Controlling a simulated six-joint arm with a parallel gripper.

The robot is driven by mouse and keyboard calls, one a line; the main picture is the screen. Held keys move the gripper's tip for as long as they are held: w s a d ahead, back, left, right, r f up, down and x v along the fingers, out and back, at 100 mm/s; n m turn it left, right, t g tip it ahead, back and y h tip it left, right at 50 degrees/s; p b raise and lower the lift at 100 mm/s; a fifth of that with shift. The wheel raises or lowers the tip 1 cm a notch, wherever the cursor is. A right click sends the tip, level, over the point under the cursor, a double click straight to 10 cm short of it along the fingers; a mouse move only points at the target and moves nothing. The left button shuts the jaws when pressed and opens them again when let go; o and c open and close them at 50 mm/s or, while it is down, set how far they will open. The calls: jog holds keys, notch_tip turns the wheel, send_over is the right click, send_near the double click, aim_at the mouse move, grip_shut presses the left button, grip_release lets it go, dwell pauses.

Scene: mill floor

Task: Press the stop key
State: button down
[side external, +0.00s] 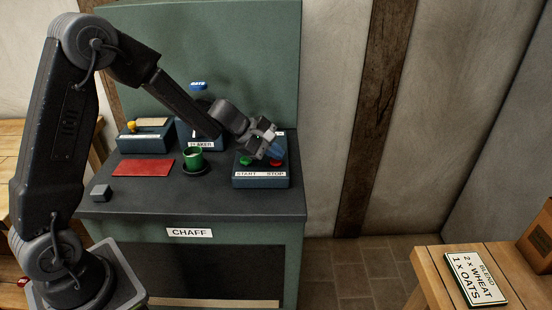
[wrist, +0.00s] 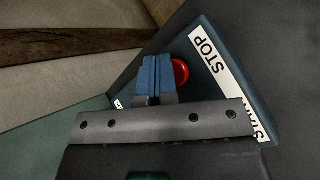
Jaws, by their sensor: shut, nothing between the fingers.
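The red stop key (side external: 276,162) sits on the right side of a dark blue box labelled START and STOP (side external: 262,180). A green start key (side external: 246,161) is to its left. My gripper (side external: 277,154) is shut and empty, its blue fingertips at the stop key in the side view. In the wrist view the shut blue fingers (wrist: 157,78) cover part of the red key (wrist: 180,72), which shows to their right beside the STOP label (wrist: 208,54). I cannot tell whether the fingertips touch the key.
A box with a yellow knob (side external: 132,127) and a box labelled SHAKER (side external: 201,141) stand behind. A grey block (side external: 101,193) is at the front left.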

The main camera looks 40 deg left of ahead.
aim_at(275, 162)
jog(key=shift+r, duration=0.95)
jog(key=shift+r, duration=0.1)
jog(key=shift+r, duration=2.35)
